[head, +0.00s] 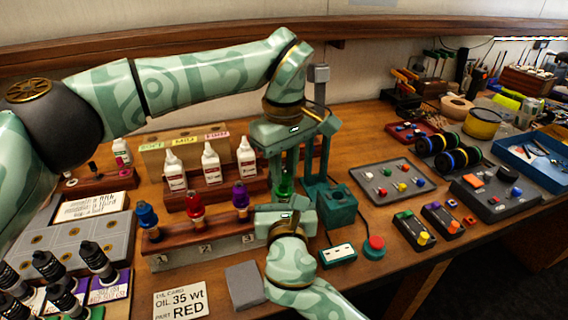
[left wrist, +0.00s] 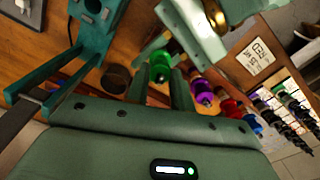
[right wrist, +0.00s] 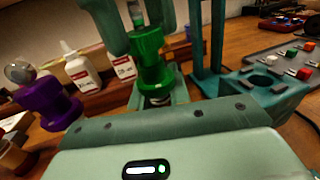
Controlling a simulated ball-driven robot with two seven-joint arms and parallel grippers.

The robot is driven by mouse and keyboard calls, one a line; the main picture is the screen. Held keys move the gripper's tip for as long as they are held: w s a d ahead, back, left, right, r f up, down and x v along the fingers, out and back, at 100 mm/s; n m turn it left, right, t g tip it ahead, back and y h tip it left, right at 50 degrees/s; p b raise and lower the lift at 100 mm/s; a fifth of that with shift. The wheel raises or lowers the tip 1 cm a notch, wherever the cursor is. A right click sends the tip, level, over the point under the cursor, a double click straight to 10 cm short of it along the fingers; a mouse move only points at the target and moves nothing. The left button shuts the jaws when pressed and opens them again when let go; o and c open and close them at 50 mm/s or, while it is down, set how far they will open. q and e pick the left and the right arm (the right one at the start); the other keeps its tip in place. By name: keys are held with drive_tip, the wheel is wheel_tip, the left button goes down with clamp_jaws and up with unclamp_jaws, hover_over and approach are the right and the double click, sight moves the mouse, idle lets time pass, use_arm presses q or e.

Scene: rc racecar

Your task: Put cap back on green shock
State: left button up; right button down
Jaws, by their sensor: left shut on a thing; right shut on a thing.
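The green shock (head: 286,188) is upright between my two grippers in the head view. In the right wrist view its lower green body (right wrist: 155,76) sits between the fingers of my right gripper (right wrist: 160,92), which is shut on it. Above it is a wider green part, apparently the cap (right wrist: 147,42), with a grey tip on top. My left gripper (head: 287,172) points down from above and is shut around this upper part. Green also shows between its fingers in the left wrist view (left wrist: 160,62). Fingers hide the joint, so I cannot tell whether the cap is seated.
Purple (head: 240,197), red (head: 195,207) and blue (head: 147,214) shocks stand in the wooden rack to the left. White bottles (head: 211,162) stand behind. A teal fixture (head: 338,207) and red button (head: 374,247) are close on the right. A grey pad (head: 244,285) lies in front.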

use_arm(q)
drive_tip(key=shift+f, duration=0.35)
drive_tip(key=m, duration=0.9)
drive_tip(key=shift+a+m, duration=0.1)
drive_tip(key=shift+m, duration=0.3)
drive_tip(key=o, duration=1)
drive_tip(key=shift+c, duration=0.2)
drive_tip(key=shift+r, duration=2.25)
